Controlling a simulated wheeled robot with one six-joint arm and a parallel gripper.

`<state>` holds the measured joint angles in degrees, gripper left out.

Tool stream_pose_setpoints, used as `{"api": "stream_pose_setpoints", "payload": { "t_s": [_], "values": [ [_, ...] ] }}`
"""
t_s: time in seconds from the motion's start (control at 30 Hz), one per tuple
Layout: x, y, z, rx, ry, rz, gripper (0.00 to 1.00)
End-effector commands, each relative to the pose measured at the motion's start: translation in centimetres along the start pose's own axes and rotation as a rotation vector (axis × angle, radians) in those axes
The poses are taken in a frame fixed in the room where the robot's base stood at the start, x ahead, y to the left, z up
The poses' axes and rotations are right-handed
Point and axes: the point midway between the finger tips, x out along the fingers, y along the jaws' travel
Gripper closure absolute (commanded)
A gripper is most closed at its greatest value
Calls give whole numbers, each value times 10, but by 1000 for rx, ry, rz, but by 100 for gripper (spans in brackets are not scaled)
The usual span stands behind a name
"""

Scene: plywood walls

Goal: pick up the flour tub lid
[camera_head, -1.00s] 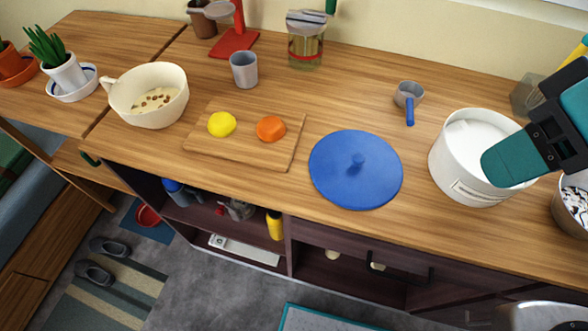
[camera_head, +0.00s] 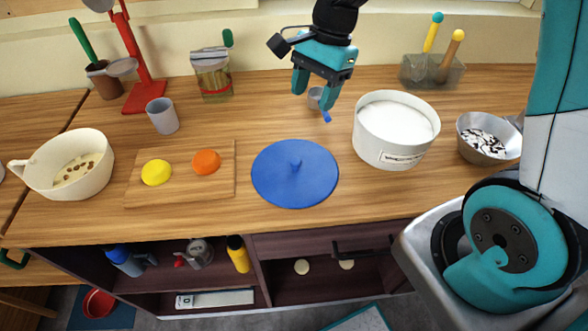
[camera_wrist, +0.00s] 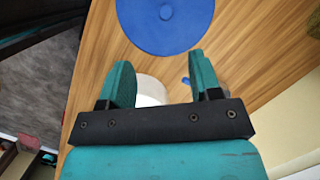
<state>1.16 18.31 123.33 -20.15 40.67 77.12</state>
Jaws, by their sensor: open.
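The flour tub lid (camera_head: 294,180) is a round blue disc with a small knob in its middle. It lies on the wooden counter, left of the white flour tub (camera_head: 398,130), which stands uncovered with white flour inside. In the wrist view the lid (camera_wrist: 150,30) shows at the top, beyond the fingertips, and part of the white tub (camera_wrist: 151,91) shows between the fingers. My gripper (camera_head: 315,100) is open and empty, above the counter behind the lid and left of the tub. Its two teal fingers (camera_wrist: 160,72) are apart in the wrist view.
A small scoop with a blue handle (camera_head: 327,117) lies partly hidden behind my gripper. A cutting board (camera_head: 190,192) with yellow and orange pieces is left of the lid. A metal bowl (camera_head: 484,155) stands right of the tub. Bare counter lies around the lid.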

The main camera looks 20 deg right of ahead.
Motion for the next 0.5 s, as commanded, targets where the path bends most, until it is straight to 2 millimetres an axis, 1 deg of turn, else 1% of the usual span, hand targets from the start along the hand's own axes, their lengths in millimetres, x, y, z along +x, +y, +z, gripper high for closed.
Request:
{"api": "stream_pose_setpoints", "payload": {
  "t_s": [0.03,0.1,0.17,0.27,0.5],
  "values": [
    [5,-3,-9,70,0,6,42],
    [11,-5,-16,133,0,11,42],
    [18,-6,-18,158,0,13,42],
    [36,-5,-17,162,0,17,42],
    [91,-4,-16,158,0,18,42]
  ]
}}
